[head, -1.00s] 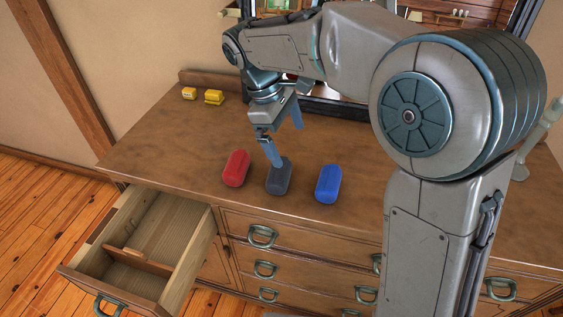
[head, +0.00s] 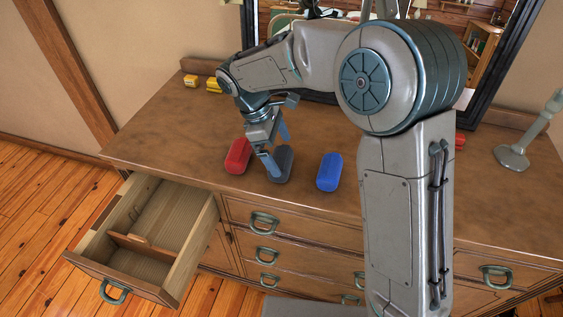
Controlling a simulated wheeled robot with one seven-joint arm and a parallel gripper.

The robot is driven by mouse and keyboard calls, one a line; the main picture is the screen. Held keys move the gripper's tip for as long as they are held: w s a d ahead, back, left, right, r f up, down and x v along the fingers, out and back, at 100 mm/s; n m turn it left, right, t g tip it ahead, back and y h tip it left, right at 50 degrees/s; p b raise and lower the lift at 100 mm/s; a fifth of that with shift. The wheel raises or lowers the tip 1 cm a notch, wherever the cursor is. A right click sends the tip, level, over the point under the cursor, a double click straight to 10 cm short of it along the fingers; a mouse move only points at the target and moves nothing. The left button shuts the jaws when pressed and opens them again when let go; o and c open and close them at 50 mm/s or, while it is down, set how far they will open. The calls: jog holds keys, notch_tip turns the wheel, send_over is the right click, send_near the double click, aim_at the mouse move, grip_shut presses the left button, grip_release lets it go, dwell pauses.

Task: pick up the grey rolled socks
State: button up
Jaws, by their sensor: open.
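The grey rolled socks (head: 284,170) lie on the wooden dresser top (head: 200,130), between the red rolled bundle and the blue one. My gripper (head: 277,153) is open, with its fingers pointing down at the grey socks. The nearer finger overlaps the left side of the socks in the picture. The other finger is seen behind them, its tip partly hidden. I cannot tell whether either finger touches the socks.
A red bundle (head: 238,156) lies close on the left and a blue bundle (head: 330,172) on the right. Yellow items (head: 191,81) sit at the back left. An open, divided drawer (head: 150,232) juts out at the front left.

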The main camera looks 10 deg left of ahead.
aim_at(281, 156)
jog(key=shift+a+p+x, duration=0.2)
jog(key=shift+p+x, duration=0.1)
jog(key=shift+x, duration=2.05)
jog(key=c, duration=0.8)
